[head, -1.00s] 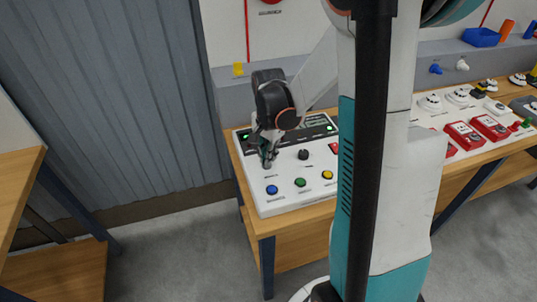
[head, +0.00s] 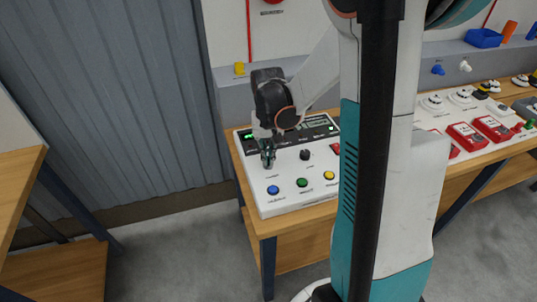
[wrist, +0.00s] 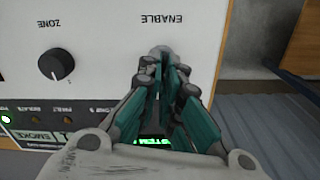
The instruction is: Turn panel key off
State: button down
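The white control panel (head: 285,203) lies on the wooden bench. My gripper (head: 268,163) points down at its left part, above the blue button. In the wrist view my gripper (wrist: 166,68) has its teal fingers drawn close together at the panel key (wrist: 162,50), below the upside-down label ENABLE. The fingertips appear shut around the key, with its grey round part showing just past them. The fingers hide most of the key, so its angle is hard to read.
A black ZONE knob (wrist: 55,64) stands beside the key. Blue (head: 273,190), green (head: 302,183) and yellow (head: 329,175) buttons line the panel's front. A display strip (head: 316,123) runs along the back. Red boxes (head: 466,136) stand farther right.

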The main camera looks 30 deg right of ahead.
jog(key=shift+w+a+n, duration=0.1)
jog(key=shift+n, duration=1.2)
jog(key=c, duration=1.8)
grip_release()
notch_tip(320, 180, up, 12)
